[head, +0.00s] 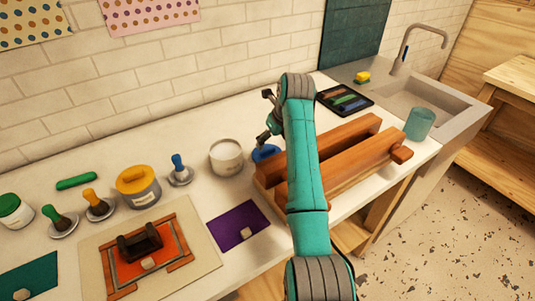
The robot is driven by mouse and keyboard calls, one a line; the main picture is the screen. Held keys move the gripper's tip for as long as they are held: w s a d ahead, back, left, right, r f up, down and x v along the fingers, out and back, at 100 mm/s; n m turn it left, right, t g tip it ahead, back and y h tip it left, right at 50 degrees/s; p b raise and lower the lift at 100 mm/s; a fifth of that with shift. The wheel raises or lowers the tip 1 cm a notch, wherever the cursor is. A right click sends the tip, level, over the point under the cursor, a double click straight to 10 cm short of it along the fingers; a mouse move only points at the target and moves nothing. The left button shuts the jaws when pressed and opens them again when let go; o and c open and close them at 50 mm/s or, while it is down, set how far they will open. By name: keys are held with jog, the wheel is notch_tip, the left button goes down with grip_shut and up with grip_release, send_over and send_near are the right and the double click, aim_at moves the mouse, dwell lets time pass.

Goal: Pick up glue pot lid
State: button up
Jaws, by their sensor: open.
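A blue piece that looks like the glue pot lid (265,152) lies on the counter, just right of an open white pot (226,158). Part of it is hidden behind my arm and the wooden press. My gripper (264,117) is open, its dark fingers spread apart, above and behind the blue lid. I see nothing between the fingers. I cannot tell its exact height above the counter.
A wooden press (345,160) stands right of the lid, partly behind my arm. A purple sheet (238,227) lies in front. The counter behind the pot is clear.

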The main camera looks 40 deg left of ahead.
aim_at(268, 149)
jog(key=shift+x, duration=2.7)
jog(key=shift+s+a, duration=0.15)
jog(key=shift+a, duration=0.05)
jog(key=c, duration=1.1)
